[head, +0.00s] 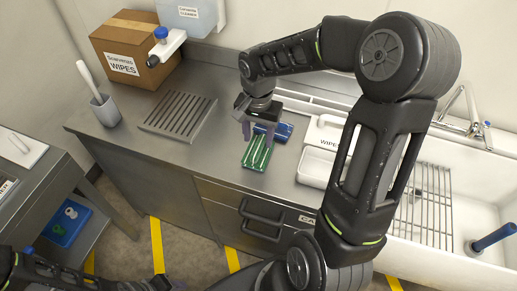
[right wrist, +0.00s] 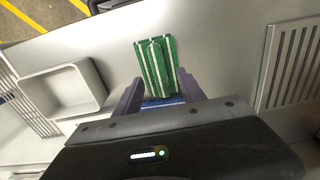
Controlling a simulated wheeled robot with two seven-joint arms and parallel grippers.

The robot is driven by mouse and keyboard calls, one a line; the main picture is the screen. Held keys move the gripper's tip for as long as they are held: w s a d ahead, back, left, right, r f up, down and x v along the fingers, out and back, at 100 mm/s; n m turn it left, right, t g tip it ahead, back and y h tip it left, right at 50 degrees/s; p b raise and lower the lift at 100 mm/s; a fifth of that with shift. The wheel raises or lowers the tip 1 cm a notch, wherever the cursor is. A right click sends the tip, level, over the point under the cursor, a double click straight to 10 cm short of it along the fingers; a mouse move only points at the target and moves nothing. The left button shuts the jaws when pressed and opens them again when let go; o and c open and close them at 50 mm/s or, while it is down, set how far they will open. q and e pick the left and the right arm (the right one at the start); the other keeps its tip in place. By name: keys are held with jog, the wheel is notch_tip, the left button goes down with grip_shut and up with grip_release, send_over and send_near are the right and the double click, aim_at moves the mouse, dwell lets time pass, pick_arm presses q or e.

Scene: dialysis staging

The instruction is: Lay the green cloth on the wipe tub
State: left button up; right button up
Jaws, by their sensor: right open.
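The green cloth (head: 257,154), white-striped and folded, lies on the steel counter. The white wipe tub (head: 318,163) stands to the right of the cloth, partly hidden by my right arm. My left gripper (head: 160,284) is at the bottom edge, mostly cut off.
A blue folded cloth (head: 282,130) lies right behind the green one. A slotted metal rack (head: 178,115), a grey cup with a brush (head: 105,110) and a cardboard box (head: 135,55) stand to the left. A white sink (head: 480,215) is at the right.

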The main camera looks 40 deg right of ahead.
aim_at(259, 150)
jog(key=shift+f, duration=1.35)
grip_shut()
